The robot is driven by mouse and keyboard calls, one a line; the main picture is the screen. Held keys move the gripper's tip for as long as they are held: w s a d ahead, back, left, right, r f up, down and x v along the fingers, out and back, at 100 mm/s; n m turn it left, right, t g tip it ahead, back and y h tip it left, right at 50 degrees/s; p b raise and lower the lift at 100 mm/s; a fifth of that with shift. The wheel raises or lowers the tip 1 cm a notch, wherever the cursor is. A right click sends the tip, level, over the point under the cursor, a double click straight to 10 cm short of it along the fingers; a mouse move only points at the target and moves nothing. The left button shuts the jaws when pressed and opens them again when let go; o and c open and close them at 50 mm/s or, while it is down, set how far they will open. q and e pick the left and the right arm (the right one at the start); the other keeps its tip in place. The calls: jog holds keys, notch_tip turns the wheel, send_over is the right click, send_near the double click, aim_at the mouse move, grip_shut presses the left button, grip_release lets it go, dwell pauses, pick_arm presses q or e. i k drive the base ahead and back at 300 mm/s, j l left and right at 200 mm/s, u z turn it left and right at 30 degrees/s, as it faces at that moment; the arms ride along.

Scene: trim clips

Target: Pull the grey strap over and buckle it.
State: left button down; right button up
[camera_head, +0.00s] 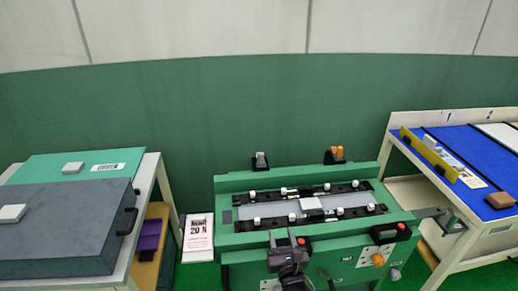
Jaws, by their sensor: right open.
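A grey strip (350,211), perhaps the strap, lies lengthwise in the top of the green fixture (236,183). A white block (312,203) sits near its middle. I cannot make out which part is the buckle. Black clips with white knobs (253,195) line both long sides of the strip. My right gripper (283,238) is at the front edge of the fixture, in front of the strip. It is open, and nothing shows between its fingers. It hides part of the fixture's front face. My left gripper is not in view.
At left, a table holds a dark grey case (60,235) and a green board (100,162). A "20 N" sign (198,238) stands left of the fixture. At right, a white-framed table holds a blue mat (462,150) with a yellow bar (428,154) and a brown block (500,200).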

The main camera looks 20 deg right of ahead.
aim_at(261, 163)
jog(key=i+l, duration=0.15)
jog(key=i, duration=0.25)
jog(key=i+l, duration=0.15)
jog(key=i, duration=0.25)
jog(key=i+l, duration=0.15)
jog(key=i, duration=0.25)
